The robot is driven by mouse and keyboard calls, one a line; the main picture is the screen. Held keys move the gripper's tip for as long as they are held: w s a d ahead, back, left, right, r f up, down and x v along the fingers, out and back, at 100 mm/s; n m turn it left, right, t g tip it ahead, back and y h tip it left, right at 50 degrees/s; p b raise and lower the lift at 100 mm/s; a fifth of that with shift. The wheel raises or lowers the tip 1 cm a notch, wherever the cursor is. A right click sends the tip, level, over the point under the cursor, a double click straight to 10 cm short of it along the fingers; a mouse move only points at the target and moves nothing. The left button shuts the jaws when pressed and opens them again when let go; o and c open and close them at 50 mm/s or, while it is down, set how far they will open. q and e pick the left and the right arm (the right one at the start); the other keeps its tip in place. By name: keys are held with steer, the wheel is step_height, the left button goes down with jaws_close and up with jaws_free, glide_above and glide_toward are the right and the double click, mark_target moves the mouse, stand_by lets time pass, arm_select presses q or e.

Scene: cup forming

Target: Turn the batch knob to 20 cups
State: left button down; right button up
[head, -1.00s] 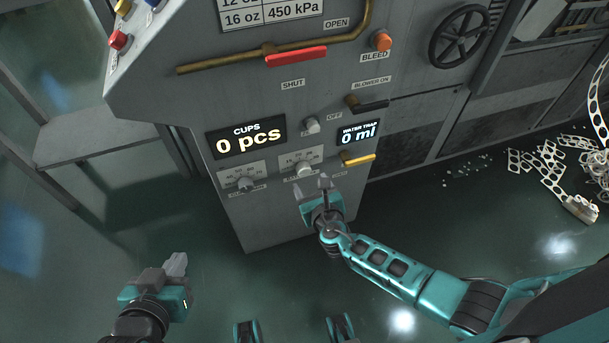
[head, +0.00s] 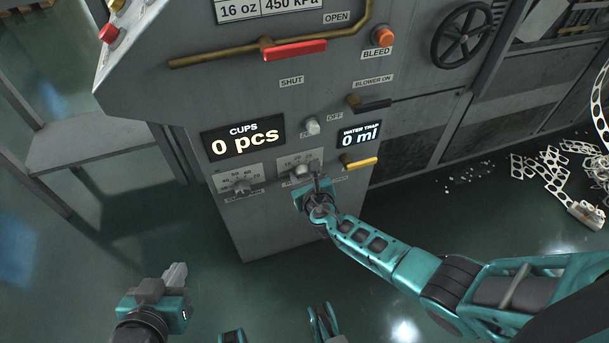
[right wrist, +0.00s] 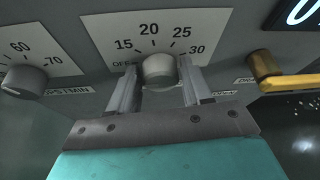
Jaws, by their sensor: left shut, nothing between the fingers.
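The batch knob (head: 302,170) is a small grey knob on the front panel of the grey machine. In the right wrist view the knob (right wrist: 159,70) sits below a white scale marked OFF, 15, 20, 25 and 30. I cannot tell where it points. My right gripper (right wrist: 158,88) is open, with one finger on each side of this knob and small gaps showing. In the head view my right gripper (head: 309,182) partly hides the knob's label. My left gripper (head: 175,275) is shut and empty, low at the left, away from the machine.
A second knob (head: 241,187) with a scale to 70 is left of the batch knob. A yellow lever (head: 360,163) is close on the right. Above are a small grey knob (head: 312,126) and the displays reading 0 pcs (head: 243,139) and 0 ml (head: 359,136).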

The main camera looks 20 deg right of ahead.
arm_select(q)
steer(key=shift+s+f, duration=0.1)
steer(key=shift+f, duration=0.15)
arm_select(e)
steer(key=c, duration=0.7)
